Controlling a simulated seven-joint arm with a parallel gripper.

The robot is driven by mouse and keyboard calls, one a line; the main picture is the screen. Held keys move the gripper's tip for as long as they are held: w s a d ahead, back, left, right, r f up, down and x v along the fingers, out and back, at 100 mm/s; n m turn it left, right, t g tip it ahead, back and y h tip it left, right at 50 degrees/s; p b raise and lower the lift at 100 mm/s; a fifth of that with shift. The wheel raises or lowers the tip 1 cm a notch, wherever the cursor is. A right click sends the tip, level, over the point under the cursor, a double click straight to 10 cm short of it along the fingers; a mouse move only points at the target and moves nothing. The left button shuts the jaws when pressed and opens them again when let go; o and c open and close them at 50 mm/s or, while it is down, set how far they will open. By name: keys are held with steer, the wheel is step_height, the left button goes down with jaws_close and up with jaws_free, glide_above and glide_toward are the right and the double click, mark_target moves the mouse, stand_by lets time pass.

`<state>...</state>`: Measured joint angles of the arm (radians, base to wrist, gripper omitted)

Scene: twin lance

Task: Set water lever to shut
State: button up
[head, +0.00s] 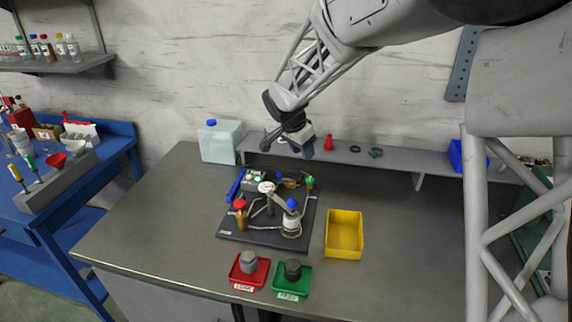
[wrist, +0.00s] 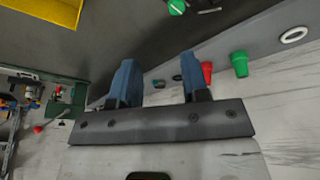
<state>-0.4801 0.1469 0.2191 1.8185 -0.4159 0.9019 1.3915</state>
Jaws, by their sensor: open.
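A black board (head: 265,239) on the bench carries a small rig of pipes and fittings. A long blue handle (head: 236,186) lies along its left side, a red knob (head: 240,204) stands on a brass fitting, a blue cap (head: 291,204) tops a pale cylinder, and a green knob (head: 309,181) sits at the right. I cannot tell which of these is the water lever. My gripper (head: 305,148) hangs above and behind the board, apart from it. In the wrist view my gripper (wrist: 158,84) has its two blue fingers apart with nothing between them.
A yellow bin (head: 344,236) stands right of the board. A red tray (head: 249,280) and a green tray (head: 291,284) hold grey weights in front. A jug (head: 221,142) stands behind left. A raised grey shelf (head: 400,164) runs along the wall. The bench's right side is clear.

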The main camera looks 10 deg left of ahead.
steer(key=m, duration=0.1)
glide_toward(278, 173)
steer(key=shift+w+d+f+t, duration=0.1)
steer(key=shift+f+t, duration=0.2)
steer(key=shift+f, duration=0.45)
steer(key=shift+f, duration=0.15)
steer(key=shift+x, duration=3.75)
steer(key=shift+d, duration=0.15)
jaws_close()
